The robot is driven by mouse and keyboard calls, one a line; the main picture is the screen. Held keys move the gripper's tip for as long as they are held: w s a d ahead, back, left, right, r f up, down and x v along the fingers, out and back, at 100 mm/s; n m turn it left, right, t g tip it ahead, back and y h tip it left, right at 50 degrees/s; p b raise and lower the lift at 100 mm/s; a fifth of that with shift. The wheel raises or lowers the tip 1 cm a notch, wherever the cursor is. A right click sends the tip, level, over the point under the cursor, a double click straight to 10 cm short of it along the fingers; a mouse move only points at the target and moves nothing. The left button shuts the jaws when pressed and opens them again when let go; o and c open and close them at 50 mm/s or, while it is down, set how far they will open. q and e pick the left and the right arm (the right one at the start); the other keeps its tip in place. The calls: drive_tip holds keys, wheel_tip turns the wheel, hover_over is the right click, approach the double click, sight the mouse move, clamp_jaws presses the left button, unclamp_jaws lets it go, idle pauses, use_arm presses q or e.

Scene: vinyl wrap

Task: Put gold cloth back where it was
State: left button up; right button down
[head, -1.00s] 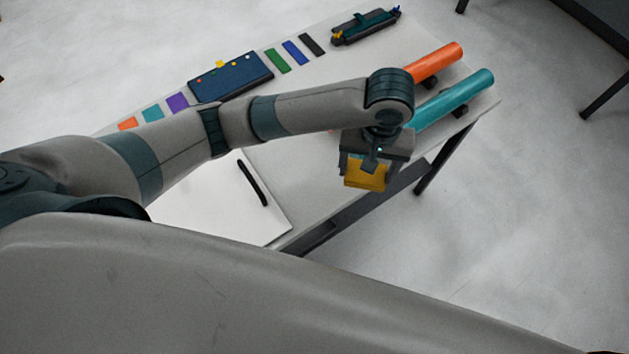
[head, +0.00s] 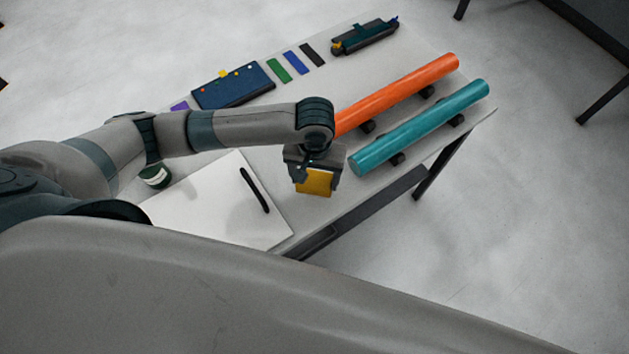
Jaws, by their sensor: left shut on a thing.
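The gold cloth (head: 314,183) is a small yellow-gold folded piece. My left gripper (head: 314,168) is shut on it and holds it over the front part of the table, between the white board and the teal roll. Whether the cloth touches the table I cannot tell. My right gripper does not show in the head view.
The table (head: 330,208) bears a white board (head: 215,205) with a black strip (head: 254,190), an orange roll (head: 400,92) and a teal roll (head: 420,127) on dark supports, a navy case (head: 234,86), colour swatches, a dark tool (head: 364,38) and a green-white jar (head: 155,176).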

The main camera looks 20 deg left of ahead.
sight(315, 180)
use_arm(q)
drive_tip(key=shift+f, duration=0.1)
drive_tip(key=shift+f+p, duration=0.65)
drive_tip(key=shift+f, duration=1.3)
drive_tip(key=shift+f, duration=0.15)
drive_tip(key=o, duration=1)
